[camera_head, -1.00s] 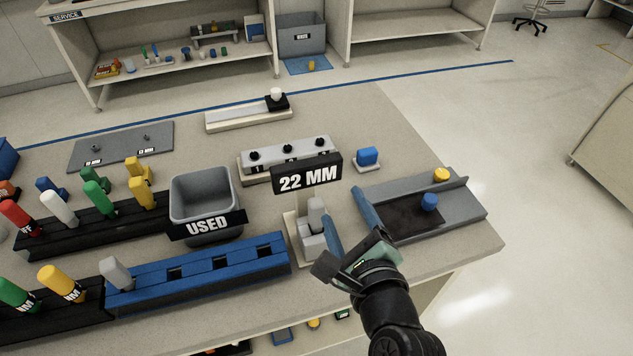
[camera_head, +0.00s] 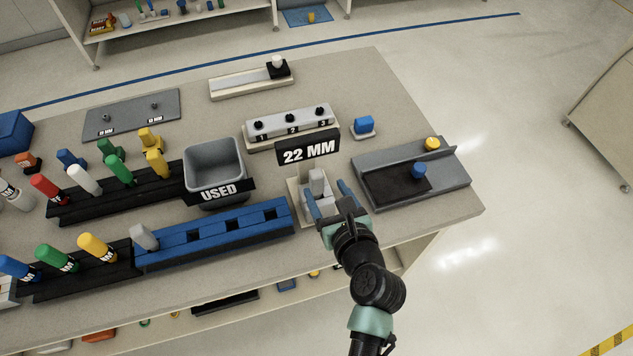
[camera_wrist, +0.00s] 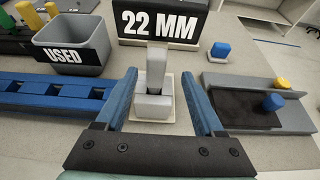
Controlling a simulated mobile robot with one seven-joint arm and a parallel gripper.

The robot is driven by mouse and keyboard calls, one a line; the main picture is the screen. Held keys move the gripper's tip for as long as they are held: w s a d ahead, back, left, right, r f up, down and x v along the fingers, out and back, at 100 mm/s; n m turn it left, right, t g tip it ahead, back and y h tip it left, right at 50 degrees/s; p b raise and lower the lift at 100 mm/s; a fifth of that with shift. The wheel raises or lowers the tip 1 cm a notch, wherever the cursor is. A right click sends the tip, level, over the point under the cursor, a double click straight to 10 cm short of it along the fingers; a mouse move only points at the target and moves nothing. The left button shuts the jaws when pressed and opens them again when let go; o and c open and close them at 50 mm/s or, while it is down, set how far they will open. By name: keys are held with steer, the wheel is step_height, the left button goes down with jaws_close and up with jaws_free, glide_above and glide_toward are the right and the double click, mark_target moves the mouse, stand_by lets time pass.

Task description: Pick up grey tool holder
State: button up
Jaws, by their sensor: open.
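A grey tool holder (camera_head: 317,181) stands upright in a light grey block on a pale base plate, in front of the black "22 MM" sign (camera_head: 308,150). In the wrist view the grey holder (camera_wrist: 156,66) is centred ahead, between the lines of the two fingers. My gripper (camera_head: 326,195) is open, its blue fingers on either side of the block. In the wrist view my gripper (camera_wrist: 162,88) holds nothing. Another grey holder (camera_head: 144,237) stands at the left end of the blue rack (camera_head: 213,236).
A grey "USED" bin (camera_head: 214,165) stands left of the sign. A grey tray (camera_head: 452,174) with blue and yellow knobs lies to the right. Black racks with coloured holders fill the left. A block numbered 1 to 3 (camera_head: 291,126) sits behind the sign.

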mark_target(319, 184)
steer(key=shift+a+x, duration=0.15)
steer(key=shift+x, duration=1.25)
steer(key=shift+a+x, duration=0.15)
steer(key=shift+x, duration=1.2)
steer(key=shift+s+f, duration=0.1)
steer(key=shift+c, duration=0.2)
jaws_close()
